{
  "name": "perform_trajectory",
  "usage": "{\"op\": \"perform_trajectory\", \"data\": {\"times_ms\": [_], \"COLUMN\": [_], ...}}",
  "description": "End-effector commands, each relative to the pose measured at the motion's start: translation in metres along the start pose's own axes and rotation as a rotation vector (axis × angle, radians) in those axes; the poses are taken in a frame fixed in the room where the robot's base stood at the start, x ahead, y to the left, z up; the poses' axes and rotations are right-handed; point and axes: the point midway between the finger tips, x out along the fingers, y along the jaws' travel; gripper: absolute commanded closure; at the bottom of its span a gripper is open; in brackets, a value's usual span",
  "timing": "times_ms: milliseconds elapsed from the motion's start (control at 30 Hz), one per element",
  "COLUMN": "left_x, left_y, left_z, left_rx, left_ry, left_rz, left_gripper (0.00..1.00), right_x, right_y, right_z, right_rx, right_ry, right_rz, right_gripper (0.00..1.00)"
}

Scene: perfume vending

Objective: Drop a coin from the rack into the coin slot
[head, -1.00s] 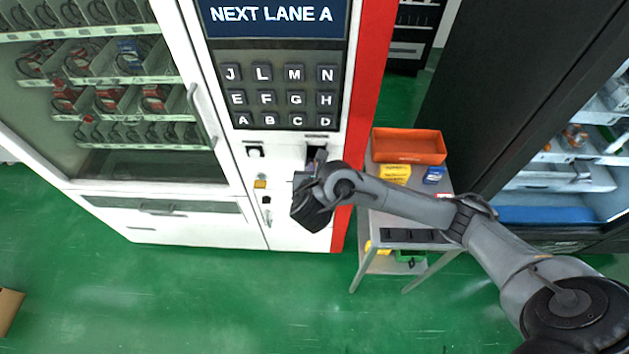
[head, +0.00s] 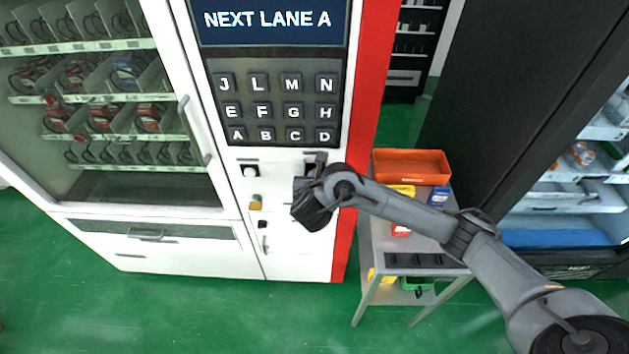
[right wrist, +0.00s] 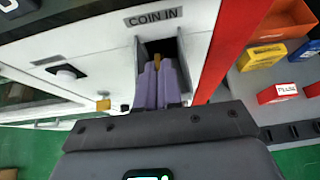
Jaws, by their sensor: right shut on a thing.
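My right gripper (right wrist: 160,78) is in front of the vending machine (head: 310,256). In the right wrist view its two purple fingers are close together and reach into the dark coin slot recess (right wrist: 181,50) under the "COIN IN" label (right wrist: 154,18). A small gold piece, which looks like a coin (right wrist: 156,57), shows at the fingertips, held between them. In the head view my right gripper (head: 312,180) partly covers the slot, and the coin is hidden. A dark strip with several sections on the cart (head: 425,260) may be the coin rack. My left gripper is out of view.
The grey cart (head: 375,235) stands right of the machine, with an orange bin (head: 411,163), a blue box (head: 439,196) and a red box (head: 400,230). A keypad (head: 279,108) is above the slot. A yellow part (head: 255,204) juts out at left. Green floor is clear in front.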

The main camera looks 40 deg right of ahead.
Motion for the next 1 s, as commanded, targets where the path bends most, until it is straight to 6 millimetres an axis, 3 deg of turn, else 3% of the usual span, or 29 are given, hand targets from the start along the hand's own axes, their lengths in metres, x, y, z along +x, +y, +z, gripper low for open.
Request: {"op": "perform_trajectory", "data": {"times_ms": [367, 400, 567, 867, 1000], "left_x": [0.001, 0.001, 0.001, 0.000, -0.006], "left_y": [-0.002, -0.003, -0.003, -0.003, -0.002], "left_z": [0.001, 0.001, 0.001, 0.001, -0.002], "left_rx": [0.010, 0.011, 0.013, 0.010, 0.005], "left_ry": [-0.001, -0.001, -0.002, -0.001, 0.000], "left_rz": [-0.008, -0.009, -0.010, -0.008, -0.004], "left_gripper": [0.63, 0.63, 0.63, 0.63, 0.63], "right_x": [0.001, 0.001, 0.001, 0.000, -0.009], "right_y": [0.000, 0.000, 0.000, 0.000, 0.001], "right_z": [0.000, 0.000, 0.000, 0.000, 0.001], "right_rx": [0.000, 0.000, 0.000, 0.000, -0.001], "right_ry": [0.000, 0.000, 0.000, 0.000, 0.001], "right_rz": [0.000, 0.000, 0.000, 0.000, 0.003], "right_gripper": [1.00, 0.89, 0.65, 0.65, 0.65]}}
